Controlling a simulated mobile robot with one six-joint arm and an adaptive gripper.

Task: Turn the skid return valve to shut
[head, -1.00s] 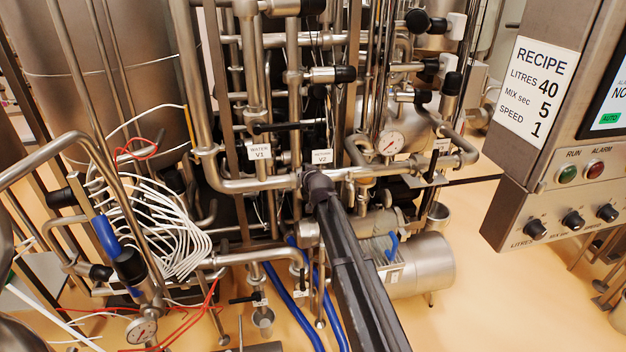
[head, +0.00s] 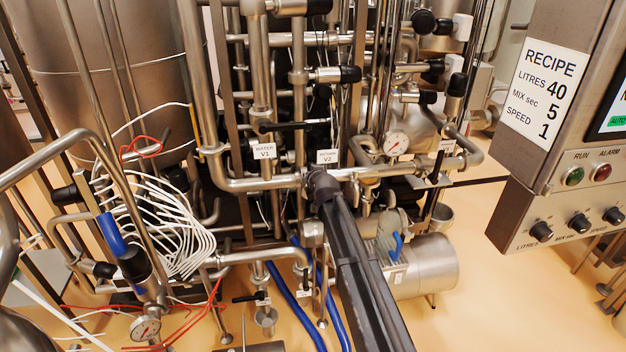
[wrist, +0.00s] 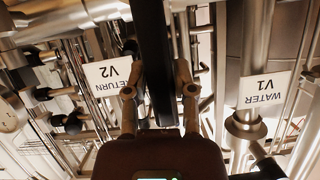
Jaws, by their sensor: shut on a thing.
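In the wrist view my gripper (wrist: 160,78) has a finger on each side of a long black bar handle (wrist: 153,40) and is shut on it. The handle runs up and down that picture, between the upside-down RETURN V2 label (wrist: 113,74) on the left and the WATER V1 label (wrist: 264,90) on the right. In the head view the RETURN V2 label (head: 327,157) stands just above the far end of my dark arm. My arm hides the gripper and the held handle there. The valve body is not clearly seen.
The black V1 handle (head: 284,126) lies level, left of and above my arm's far end. Steel pipes (head: 250,184) crowd around it. White cables (head: 170,230) hang at left, a control box (head: 545,120) stands at right. Open floor (head: 480,290) shows at lower right.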

